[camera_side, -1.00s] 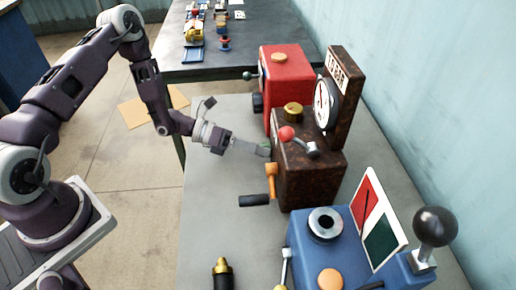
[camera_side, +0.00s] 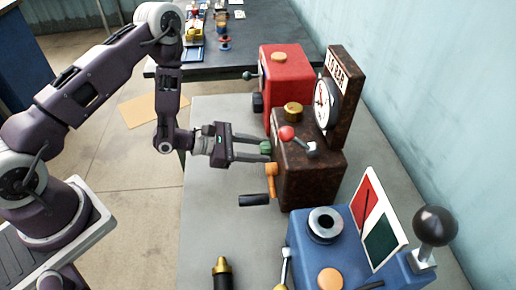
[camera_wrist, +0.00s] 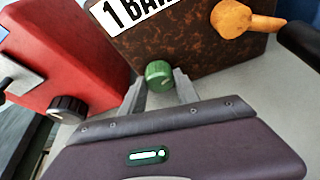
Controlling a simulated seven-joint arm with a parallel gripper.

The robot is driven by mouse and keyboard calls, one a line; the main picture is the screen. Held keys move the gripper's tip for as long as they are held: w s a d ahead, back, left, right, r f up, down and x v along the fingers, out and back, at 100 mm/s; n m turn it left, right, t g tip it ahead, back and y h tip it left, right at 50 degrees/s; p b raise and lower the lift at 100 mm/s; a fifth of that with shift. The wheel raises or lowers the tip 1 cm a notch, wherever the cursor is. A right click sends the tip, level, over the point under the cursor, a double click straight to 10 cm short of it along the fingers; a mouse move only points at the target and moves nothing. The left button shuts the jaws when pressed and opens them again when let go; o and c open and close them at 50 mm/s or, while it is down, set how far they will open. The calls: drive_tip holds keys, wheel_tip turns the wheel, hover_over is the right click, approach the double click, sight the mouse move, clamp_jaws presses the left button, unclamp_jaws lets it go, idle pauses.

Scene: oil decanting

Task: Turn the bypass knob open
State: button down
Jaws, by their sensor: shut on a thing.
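The green bypass knob (camera_side: 265,147) sits low on the front face of the brown rusty machine (camera_side: 300,180). My gripper (camera_side: 264,149) reaches it from the left, one finger on each side, and is shut on it. No position mark on the knob is clear enough to read.
An orange crank (camera_side: 271,180) with a black handle (camera_side: 254,200) juts out just beside the knob. A red machine (camera_side: 287,80) stands behind, and a blue machine (camera_side: 325,255) in front. A red-balled lever (camera_side: 287,133) and a dial (camera_side: 323,104) are above.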

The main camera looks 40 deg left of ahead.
drive_tip(key=shift+m+t+y, duration=0.6)
drive_tip(key=shift+m+t, duration=0.2)
drive_tip(key=shift+m, duration=0.6)
drive_tip(key=c, duration=0.9)
unclamp_jaws()
